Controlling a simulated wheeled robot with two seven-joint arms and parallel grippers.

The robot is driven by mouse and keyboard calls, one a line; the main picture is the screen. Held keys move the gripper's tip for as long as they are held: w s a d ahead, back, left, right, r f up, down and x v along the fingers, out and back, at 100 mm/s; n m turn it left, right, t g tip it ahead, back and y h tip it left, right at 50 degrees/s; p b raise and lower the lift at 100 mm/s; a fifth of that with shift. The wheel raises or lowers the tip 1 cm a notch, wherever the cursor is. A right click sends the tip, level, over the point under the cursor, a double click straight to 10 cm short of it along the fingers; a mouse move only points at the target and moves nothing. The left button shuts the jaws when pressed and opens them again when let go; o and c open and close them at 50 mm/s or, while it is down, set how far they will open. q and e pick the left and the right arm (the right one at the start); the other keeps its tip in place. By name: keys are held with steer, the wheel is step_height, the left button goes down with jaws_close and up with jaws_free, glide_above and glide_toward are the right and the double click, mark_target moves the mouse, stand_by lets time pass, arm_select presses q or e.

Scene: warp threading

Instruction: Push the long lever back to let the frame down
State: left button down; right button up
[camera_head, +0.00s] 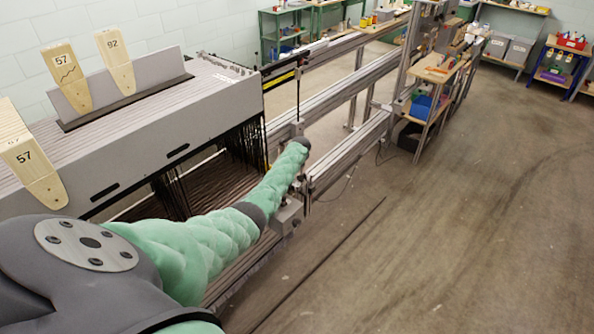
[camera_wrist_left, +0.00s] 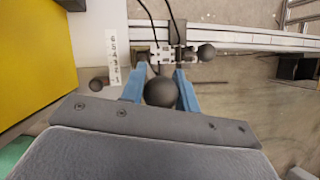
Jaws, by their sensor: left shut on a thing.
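In the left wrist view my left gripper (camera_wrist_left: 160,72) has its two blue fingers around a black ball knob (camera_wrist_left: 161,93), which looks like the end of the long lever. The knob sits between the fingers, close to the palm. The lever's shaft is mostly hidden behind the knob. In the head view my left arm reaches from the lower left to the machine's side rail, and the arm hides the fingers and the knob. My right gripper is in neither view.
A second black knob (camera_wrist_left: 206,52) and a white number scale (camera_wrist_left: 113,60) are near the fingers. The grey frame (camera_head: 150,120) with dark threads stands at left, with wooden tags (camera_head: 67,78) on it. A cart (camera_head: 437,75) stands beyond. The floor (camera_head: 430,240) at right is clear.

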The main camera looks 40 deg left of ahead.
arm_select(q)
steer(key=shift+a, duration=1.5)
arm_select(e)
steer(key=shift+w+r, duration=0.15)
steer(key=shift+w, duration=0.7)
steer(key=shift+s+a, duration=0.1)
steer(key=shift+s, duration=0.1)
arm_select(q)
steer(key=c, duration=1.1)
jaws_free()
steer(key=shift+w+a, duration=0.1)
steer(key=shift+o, duration=0.2)
steer(key=shift+r, duration=0.2)
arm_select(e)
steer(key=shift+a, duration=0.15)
